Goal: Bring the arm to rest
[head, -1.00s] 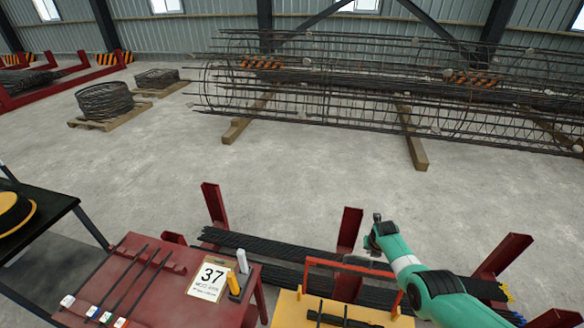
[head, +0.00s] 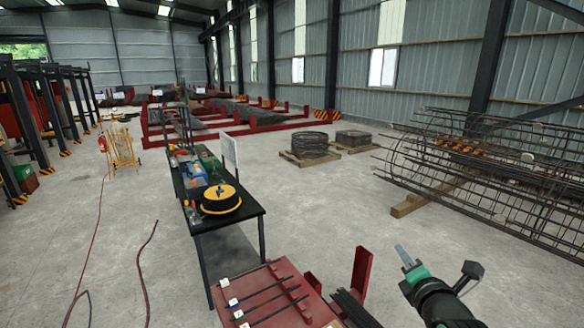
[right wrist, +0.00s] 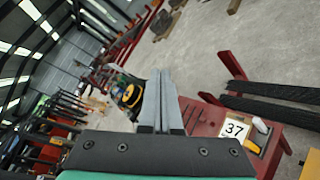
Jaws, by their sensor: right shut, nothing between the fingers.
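My right arm comes in at the lower right of the head view. Its gripper (head: 403,254) is raised in the air, right of the red table, with its grey fingers pointing up and left. In the right wrist view the two gripper fingers (right wrist: 160,105) lie together, shut with nothing between them. The gripper touches nothing. My left gripper is in neither view now.
A red table (head: 310,306) with dark rods stands below, beside red rack posts (head: 361,270). A black table (head: 248,211) with a yellow-black reel (head: 221,198) stands left. The rebar cage (head: 500,180) lies at right. A number 37 card (right wrist: 235,129) shows in the wrist view.

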